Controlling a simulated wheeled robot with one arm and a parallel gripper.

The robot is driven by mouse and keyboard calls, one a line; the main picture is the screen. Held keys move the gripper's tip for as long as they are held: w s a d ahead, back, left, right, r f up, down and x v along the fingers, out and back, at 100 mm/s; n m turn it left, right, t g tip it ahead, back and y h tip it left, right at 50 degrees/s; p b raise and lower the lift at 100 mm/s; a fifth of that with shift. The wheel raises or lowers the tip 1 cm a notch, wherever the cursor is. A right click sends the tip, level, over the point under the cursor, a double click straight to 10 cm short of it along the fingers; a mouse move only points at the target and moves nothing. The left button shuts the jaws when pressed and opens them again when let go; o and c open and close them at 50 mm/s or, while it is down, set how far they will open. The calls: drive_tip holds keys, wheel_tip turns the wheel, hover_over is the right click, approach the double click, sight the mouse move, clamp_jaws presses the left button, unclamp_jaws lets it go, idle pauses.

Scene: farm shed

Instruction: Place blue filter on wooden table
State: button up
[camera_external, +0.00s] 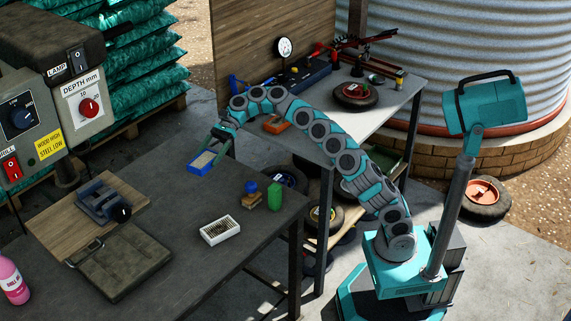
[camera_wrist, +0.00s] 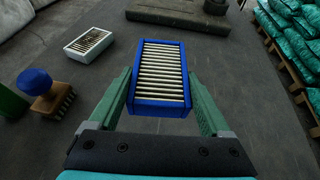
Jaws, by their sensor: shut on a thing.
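The blue filter (camera_external: 203,162) is a rectangular block with a blue frame and pale pleats. My gripper (camera_external: 211,147) is shut on it and holds it over the far edge area of the dark table (camera_external: 190,261). In the wrist view the blue filter (camera_wrist: 159,77) sits between the two green fingers of my gripper (camera_wrist: 160,100), its pleated face toward the camera. The dark tabletop shows beneath and around it. I cannot tell its exact height above the table.
Free room lies around the white filter.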

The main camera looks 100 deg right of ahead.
drive_tip(key=shift+r, duration=0.65)
drive_tip(key=a+r+m+t+h, duration=0.15)
drive_tip(key=a+r, duration=0.35)
drive_tip(key=a, duration=0.8)
drive_tip(key=a+r+m+t+h, duration=0.15)
drive_tip(key=a+r, duration=0.35)
drive_tip(key=a, duration=0.8)
drive_tip(key=s+d+f+m+t+h, duration=0.2)
drive_tip(key=s+d+f+m+h, duration=0.5)
drive_tip(key=d+h, duration=0.1)
drive_tip(key=w+a+r+n+g+y, duration=0.2)
drive_tip(key=w+a+r+n+y, duration=0.4)
drive_tip(key=w+a+r+y, duration=0.15)
drive_tip(key=d+f+n+g+y, duration=0.1)
drive_tip(key=d+f, duration=0.2)
drive_tip(key=d, duration=0.5)
drive_tip(key=d+f+n+g+y, duration=0.1)
drive_tip(key=d+f, duration=0.2)
drive_tip(key=d, duration=0.5)
drive_tip(key=d+f+n+g+y, duration=0.1)
drive_tip(key=d+f, duration=0.3)
drive_tip(key=d, duration=0.5)
drive_tip(key=shift+s+f+n+y, duration=0.15)
drive_tip(key=shift+n+y, duration=0.1)
drive_tip(key=shift+n, duration=0.25)
drive_tip(key=shift+s+d+f, duration=0.15)
drive_tip(key=shift+d, duration=0.15)
